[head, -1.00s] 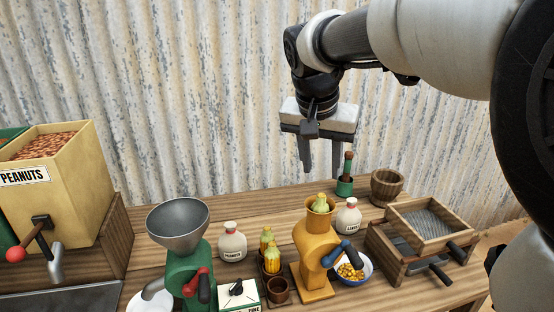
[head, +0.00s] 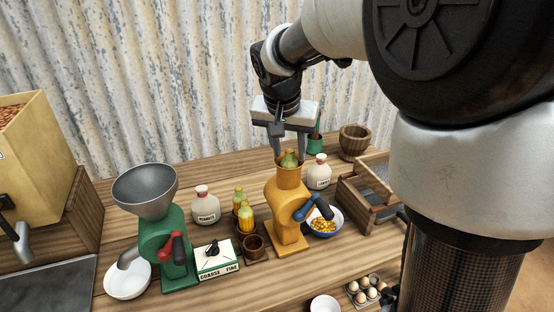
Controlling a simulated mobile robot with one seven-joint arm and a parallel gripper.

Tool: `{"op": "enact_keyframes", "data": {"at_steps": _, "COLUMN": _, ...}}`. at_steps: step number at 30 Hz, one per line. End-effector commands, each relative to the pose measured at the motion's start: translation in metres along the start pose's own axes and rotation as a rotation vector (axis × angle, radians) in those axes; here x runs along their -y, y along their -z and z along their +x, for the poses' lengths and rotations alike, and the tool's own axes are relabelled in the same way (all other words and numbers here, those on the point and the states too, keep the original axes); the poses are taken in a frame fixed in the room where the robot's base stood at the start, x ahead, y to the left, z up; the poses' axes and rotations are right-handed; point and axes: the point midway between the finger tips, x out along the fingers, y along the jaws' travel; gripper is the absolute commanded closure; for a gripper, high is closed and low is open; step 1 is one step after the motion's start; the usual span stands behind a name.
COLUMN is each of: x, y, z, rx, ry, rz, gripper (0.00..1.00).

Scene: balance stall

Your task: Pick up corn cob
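A corn cob (head: 289,159) with a green top stands in the mouth of the yellow corn sheller (head: 286,206); its lower part is hidden inside. Two more cobs, a rear one (head: 239,194) and a front one (head: 246,217), stand in a dark holder left of the sheller. My gripper (head: 291,154) points down over the sheller's mouth. It is open, with one finger to each side of the cob's top in the picture. I cannot tell whether either finger touches the cob or the rim.
A blue-rimmed bowl of kernels (head: 324,233) and a white sack (head: 318,171) are right of the sheller. A green mill (head: 163,245) and a coarse/fine box (head: 217,261) stand left. A wooden mortar (head: 354,143) and sieve box (head: 366,196) are at right. Eggs (head: 366,290) sit in front.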

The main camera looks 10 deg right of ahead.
Motion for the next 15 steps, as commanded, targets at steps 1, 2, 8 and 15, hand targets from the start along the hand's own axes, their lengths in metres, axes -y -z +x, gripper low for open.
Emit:
{"op": "enact_keyframes", "data": {"at_steps": 1, "x": -0.0001, "y": 0.0001, "z": -0.0003, "rx": 0.000, "ry": 0.000, "rz": 0.000, "gripper": 0.62}}
{"op": "enact_keyframes", "data": {"at_steps": 2, "x": -0.0001, "y": 0.0001, "z": -0.0003, "rx": 0.000, "ry": 0.000, "rz": 0.000, "gripper": 0.62}}
{"op": "enact_keyframes", "data": {"at_steps": 8, "x": 0.0000, "y": 0.0002, "z": -0.0006, "rx": 0.000, "ry": 0.000, "rz": 0.000, "gripper": 0.95}}
{"op": "enact_keyframes", "data": {"at_steps": 15, "x": 0.0000, "y": 0.0002, "z": -0.0008, "rx": -0.001, "ry": 0.000, "rz": 0.000, "gripper": 1.00}}
